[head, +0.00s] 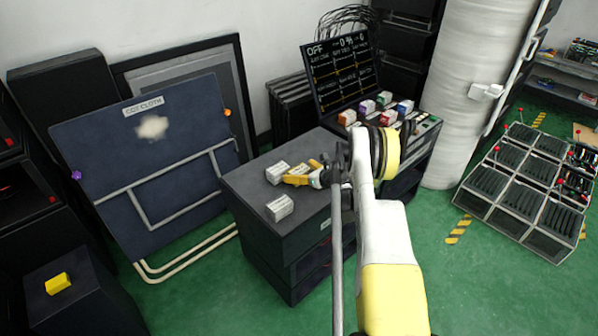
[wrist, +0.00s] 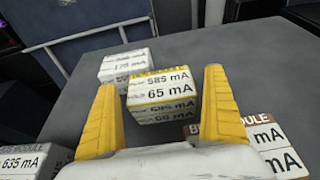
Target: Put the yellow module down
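The yellow module (wrist: 163,88), a white block with a yellow-edged label reading 585 mA and 65 mA, sits on the dark cabinet top in the wrist view. My gripper (wrist: 160,88) has its two yellow fingers apart on either side of it. A narrow gap shows at the left finger; the right finger looks very close to the block. In the head view my gripper (head: 298,178) is low over the cabinet top, pointing left, and I cannot clearly pick out the yellow module beside it.
Other white modules stand close by: one beyond (wrist: 125,64), one at the lower left (wrist: 28,161), and a brown-labelled one at the right (wrist: 268,140). The cabinet top (head: 245,183) is partly bare. A board with rails (head: 150,165) stands left; a coloured-module console (head: 385,103) stands behind.

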